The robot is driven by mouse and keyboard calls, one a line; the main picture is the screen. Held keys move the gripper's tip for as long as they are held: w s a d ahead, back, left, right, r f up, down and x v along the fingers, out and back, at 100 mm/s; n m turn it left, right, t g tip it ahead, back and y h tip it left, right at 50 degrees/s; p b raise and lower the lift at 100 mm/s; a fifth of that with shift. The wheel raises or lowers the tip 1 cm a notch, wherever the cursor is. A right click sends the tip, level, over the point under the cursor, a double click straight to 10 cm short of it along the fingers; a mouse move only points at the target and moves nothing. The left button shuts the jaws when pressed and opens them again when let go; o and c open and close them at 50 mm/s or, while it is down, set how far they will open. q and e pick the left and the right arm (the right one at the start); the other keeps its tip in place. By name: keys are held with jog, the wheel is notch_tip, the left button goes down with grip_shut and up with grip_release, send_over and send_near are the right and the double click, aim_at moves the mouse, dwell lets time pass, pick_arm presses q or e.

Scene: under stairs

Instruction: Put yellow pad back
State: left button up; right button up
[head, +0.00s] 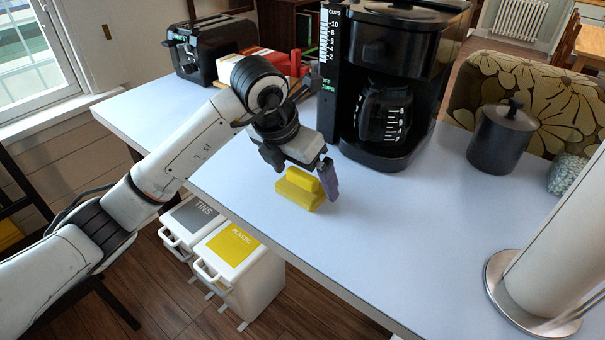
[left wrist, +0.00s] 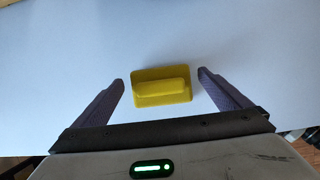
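The yellow pad (head: 301,187) is a small rectangular block with a raised ridge. It lies on the pale worktop (head: 390,230) near its front edge, in front of the coffee maker. In the left wrist view the pad (left wrist: 161,86) sits ahead of and between the two purple fingers. My left gripper (left wrist: 160,87) is open, with a gap between each finger and the pad. In the head view the left gripper (head: 310,175) is right over the pad and hides part of it. My right gripper is not in view.
A black coffee maker (head: 400,60) stands just behind the gripper. A toaster (head: 215,45) and a red object (head: 270,57) are at the back left. A black canister (head: 500,138) and a paper towel roll (head: 565,250) stand to the right. White bins (head: 240,280) stand below the edge.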

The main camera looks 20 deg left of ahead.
pick_arm(q)
jog(key=shift+s+r, duration=0.1)
jog(key=shift+r, duration=0.4)
jog(key=v, duration=1.1)
